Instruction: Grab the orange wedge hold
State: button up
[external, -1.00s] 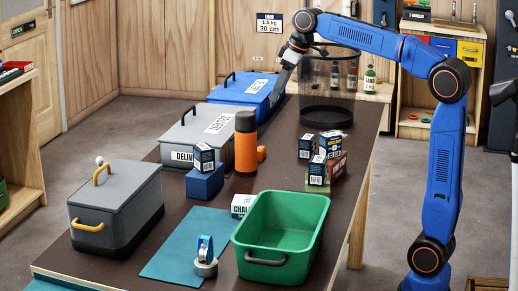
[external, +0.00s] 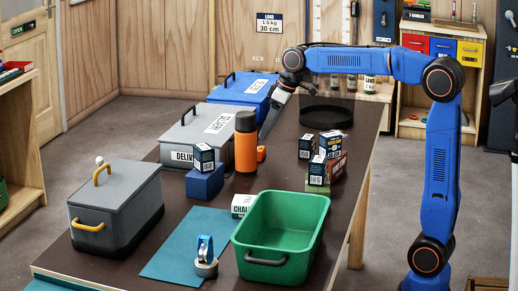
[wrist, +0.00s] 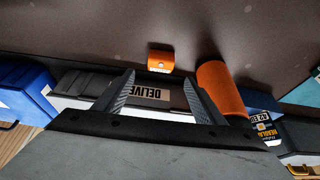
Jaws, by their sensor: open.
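The orange wedge hold (external: 261,153) is a small orange block on the dark table, just right of the orange bottle (external: 246,150). In the wrist view the hold (wrist: 161,61) lies just beyond my fingertips, roughly centred between them, with a small label on its lower edge. My gripper (external: 267,133) points down at the table behind and above the hold, close to the bottle. In the wrist view my gripper (wrist: 159,76) has its two fingers spread apart with nothing gripped. The bottle (wrist: 220,90) shows beside the right finger.
A grey lidded bin (external: 190,145) and a blue lidded bin (external: 235,93) stand left of my gripper. Small boxes (external: 322,160) are stacked to the right. A round black basket (external: 327,116) stands behind. A green tub (external: 282,230) is in front. Bare table lies between hold and boxes.

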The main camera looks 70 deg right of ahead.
aim_at(259, 149)
jog(key=shift+x, duration=4.35)
jog(key=shift+r, duration=0.1)
jog(key=c, duration=1.2)
jog(key=shift+o, duration=0.2)
jog(key=shift+r, duration=0.1)
